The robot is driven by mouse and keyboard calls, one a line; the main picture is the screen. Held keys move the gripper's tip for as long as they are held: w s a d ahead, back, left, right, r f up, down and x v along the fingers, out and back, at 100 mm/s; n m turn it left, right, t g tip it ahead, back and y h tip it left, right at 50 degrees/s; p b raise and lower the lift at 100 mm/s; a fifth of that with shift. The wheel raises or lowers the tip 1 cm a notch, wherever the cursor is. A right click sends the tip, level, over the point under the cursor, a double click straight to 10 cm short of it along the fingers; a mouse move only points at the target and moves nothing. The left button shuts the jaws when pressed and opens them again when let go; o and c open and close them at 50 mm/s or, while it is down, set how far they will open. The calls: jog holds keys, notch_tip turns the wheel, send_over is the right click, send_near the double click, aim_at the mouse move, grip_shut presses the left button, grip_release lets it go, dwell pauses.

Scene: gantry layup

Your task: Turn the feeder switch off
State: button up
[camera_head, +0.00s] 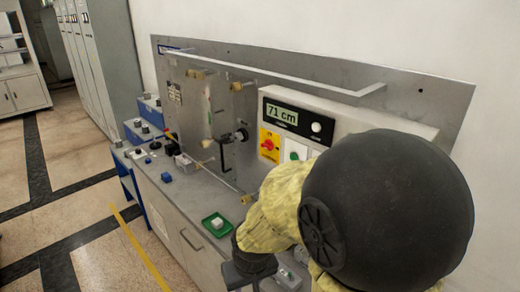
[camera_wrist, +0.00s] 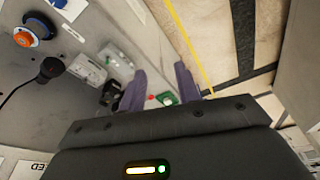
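A red rotary knob on a yellow plate (camera_head: 269,145) is on the wall panel, left of a white plate with a green round button (camera_head: 296,151). No readable label shows which control is the feeder switch. My gripper (camera_wrist: 160,72) has its two purple fingers apart with nothing held between them. It is over the bench, pointing down past its front edge, and is clear of the knob. In the head view my arm covers the panel's lower right part and most of the gripper.
A green tray (camera_head: 208,226) with a white block sits on the bench (camera_head: 180,200). A display box (camera_head: 283,114) reads 71 cm. A long rail (camera_head: 290,80) juts from the panel. The floor in front is open.

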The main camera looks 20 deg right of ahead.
jog(key=w+r+m+t+h+b, duration=0.1)
jog(key=w+r+m+t, duration=0.3)
jog(key=w, duration=0.8)
jog(key=w+r+m+t, duration=0.1)
jog(key=w+m+t, duration=0.35)
jog(key=w, duration=0.75)
jog(key=w+d+r+m+g+h+b, duration=0.1)
jog(key=w+d+r+m+g+h, duration=0.1)
jog(key=m+h, duration=0.6)
jog(key=w+d+r+m+g+h+b, duration=0.1)
jog(key=w+d+r+m+g+h, duration=0.1)
jog(key=m+h, duration=0.6)
jog(key=w+r+m+g, duration=0.1)
jog(key=w+r+m, duration=0.1)
jog(key=m, duration=0.5)
jog(key=shift+w+m, duration=0.35)
jog(key=shift+w, duration=0.45)
jog(key=shift+d, duration=0.1)
